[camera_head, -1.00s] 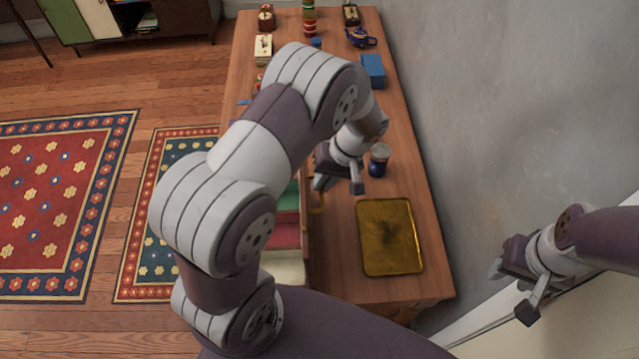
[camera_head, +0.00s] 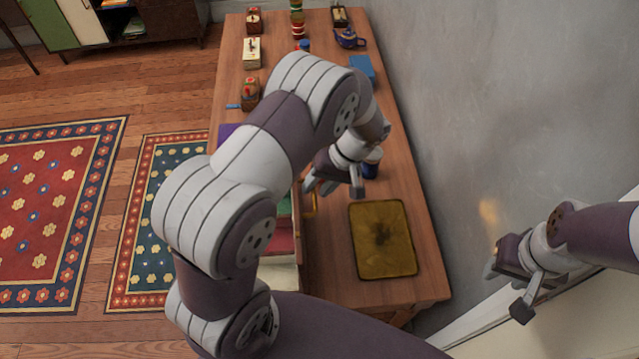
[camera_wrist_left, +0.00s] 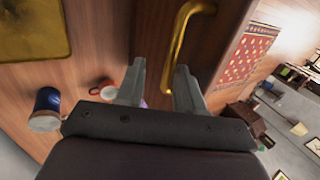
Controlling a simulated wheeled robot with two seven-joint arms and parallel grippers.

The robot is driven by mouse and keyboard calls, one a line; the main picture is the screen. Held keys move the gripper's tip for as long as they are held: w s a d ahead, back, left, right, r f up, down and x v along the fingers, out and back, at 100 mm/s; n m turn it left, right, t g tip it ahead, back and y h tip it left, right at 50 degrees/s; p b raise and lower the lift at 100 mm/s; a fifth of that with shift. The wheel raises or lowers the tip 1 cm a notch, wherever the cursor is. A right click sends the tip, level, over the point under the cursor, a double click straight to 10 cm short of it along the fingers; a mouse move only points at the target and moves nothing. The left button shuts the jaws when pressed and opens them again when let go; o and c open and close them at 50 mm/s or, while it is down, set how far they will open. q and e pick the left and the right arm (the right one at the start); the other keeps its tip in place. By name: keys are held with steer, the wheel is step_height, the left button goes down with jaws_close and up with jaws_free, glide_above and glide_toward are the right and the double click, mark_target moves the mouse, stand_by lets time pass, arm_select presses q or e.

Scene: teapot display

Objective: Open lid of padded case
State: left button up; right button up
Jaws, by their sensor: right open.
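I cannot pick out the padded case with certainty. A purple flat thing (camera_head: 228,131) shows only in part behind my left arm, on the table's left side. A blue box (camera_head: 362,67) sits near the right edge, too small to tell if it is padded. My right gripper (camera_head: 505,288) is open and empty at the right, by the wall.
A brass tray (camera_head: 383,265) lies at the near end. A blue jar (camera_head: 370,170) stands close behind my left gripper. A blue teapot (camera_head: 350,38) and small boxes stand farther back.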

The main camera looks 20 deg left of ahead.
arm_select(q)
steer(key=shift+d+r, duration=0.1)
steer(key=shift+r, duration=0.05)
steer(key=p+v, duration=1)
steer(key=v, duration=0.2)
steer(key=shift+r+p, duration=0.25)
steer(key=shift+p, duration=0.05)
steer(key=shift+w+d, duration=0.1)
steer(key=shift+d, duration=0.05)
